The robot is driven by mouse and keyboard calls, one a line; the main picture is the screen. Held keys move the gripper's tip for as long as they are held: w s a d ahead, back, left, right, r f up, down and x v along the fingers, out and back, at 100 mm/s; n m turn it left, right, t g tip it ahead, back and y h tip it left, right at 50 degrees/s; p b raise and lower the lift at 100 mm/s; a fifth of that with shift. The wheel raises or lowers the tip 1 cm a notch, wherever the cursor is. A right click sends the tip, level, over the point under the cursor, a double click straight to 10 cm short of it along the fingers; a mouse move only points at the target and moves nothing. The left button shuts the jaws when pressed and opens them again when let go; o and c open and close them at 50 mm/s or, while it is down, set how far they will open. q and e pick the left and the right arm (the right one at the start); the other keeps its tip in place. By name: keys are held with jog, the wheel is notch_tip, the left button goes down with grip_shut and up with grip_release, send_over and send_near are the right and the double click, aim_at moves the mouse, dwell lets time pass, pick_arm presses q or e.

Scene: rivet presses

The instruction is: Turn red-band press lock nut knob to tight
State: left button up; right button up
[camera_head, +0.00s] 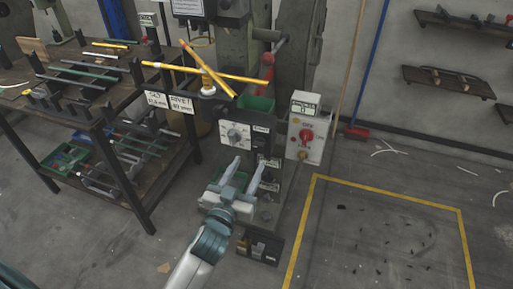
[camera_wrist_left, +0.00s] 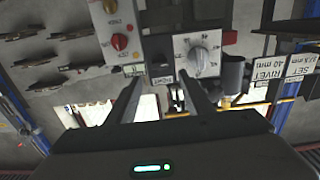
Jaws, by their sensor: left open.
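The press (camera_head: 298,45) stands at the centre back, with a red rod on its column; I cannot make out a red band for sure. On its front is a white plate with a grey-white dial knob (camera_head: 234,135), also large in the left wrist view (camera_wrist_left: 200,61), with small marks around it that I cannot read. My left gripper (camera_head: 243,171) is open and empty, its two fingers pointing up towards the press front, below and apart from the knob. In the left wrist view its fingers (camera_wrist_left: 160,92) are spread below the plate. My right gripper is out of view.
A control box (camera_head: 305,130) with a red knob (camera_head: 306,135) is right of the dial. Yellow rods (camera_head: 235,77) cross above the dial. A dark rack table (camera_head: 100,110) with rods stands left. The yellow-outlined floor area (camera_head: 375,225) at right is mostly free.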

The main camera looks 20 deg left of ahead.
aim_at(258, 146)
pick_arm(q)
jog(key=w, duration=0.8)
jog(key=shift+w+d, duration=0.15)
jog(key=c, duration=1)
